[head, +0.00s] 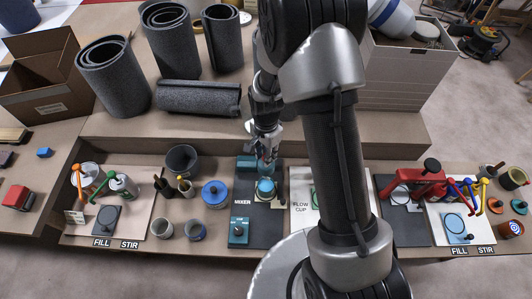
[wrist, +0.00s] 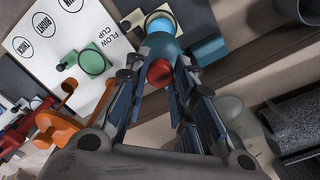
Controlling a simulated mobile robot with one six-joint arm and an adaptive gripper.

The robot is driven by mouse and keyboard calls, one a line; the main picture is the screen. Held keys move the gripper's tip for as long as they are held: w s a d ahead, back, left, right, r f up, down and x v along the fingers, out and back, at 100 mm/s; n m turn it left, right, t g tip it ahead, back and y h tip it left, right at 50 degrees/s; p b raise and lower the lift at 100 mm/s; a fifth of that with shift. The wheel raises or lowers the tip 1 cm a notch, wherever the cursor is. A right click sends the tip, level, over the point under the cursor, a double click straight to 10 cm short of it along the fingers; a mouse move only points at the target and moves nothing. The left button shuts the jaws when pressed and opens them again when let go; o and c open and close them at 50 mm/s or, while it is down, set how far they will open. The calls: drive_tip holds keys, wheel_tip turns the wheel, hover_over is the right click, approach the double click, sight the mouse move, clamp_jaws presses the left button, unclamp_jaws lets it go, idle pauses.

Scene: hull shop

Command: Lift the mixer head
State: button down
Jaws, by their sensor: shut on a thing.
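The mixer stands on a dark mat marked MIXER (head: 262,228). Its teal head (head: 265,186) is just below my gripper (head: 266,158) in the head view. In the wrist view the mixer head is a light-blue rounded body (wrist: 160,45) with a red knob (wrist: 160,73) at its near end. My gripper (wrist: 158,76) has its fingers on both sides of the red knob and is shut on it. A teal mixer part (wrist: 208,50) shows to the right of the head. My arm and fingers hide part of the mixer.
A teal box (head: 239,230) with a dark knob stands at the mat's front. The FLOW CUP board (head: 302,205) is right, partly behind my arm.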

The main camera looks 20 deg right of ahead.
drive_tip(key=shift+w+r, duration=0.2)
drive_tip(key=shift+r, duration=0.05)
drive_tip(key=c, duration=1.7)
unclamp_jaws()
drive_tip(key=shift+o, duration=0.6)
drive_tip(key=shift+s+r, duration=0.1)
drive_tip(key=shift+s, duration=0.05)
drive_tip(key=shift+o, duration=1.2)
wheel_tip(320, 180, up, 12)
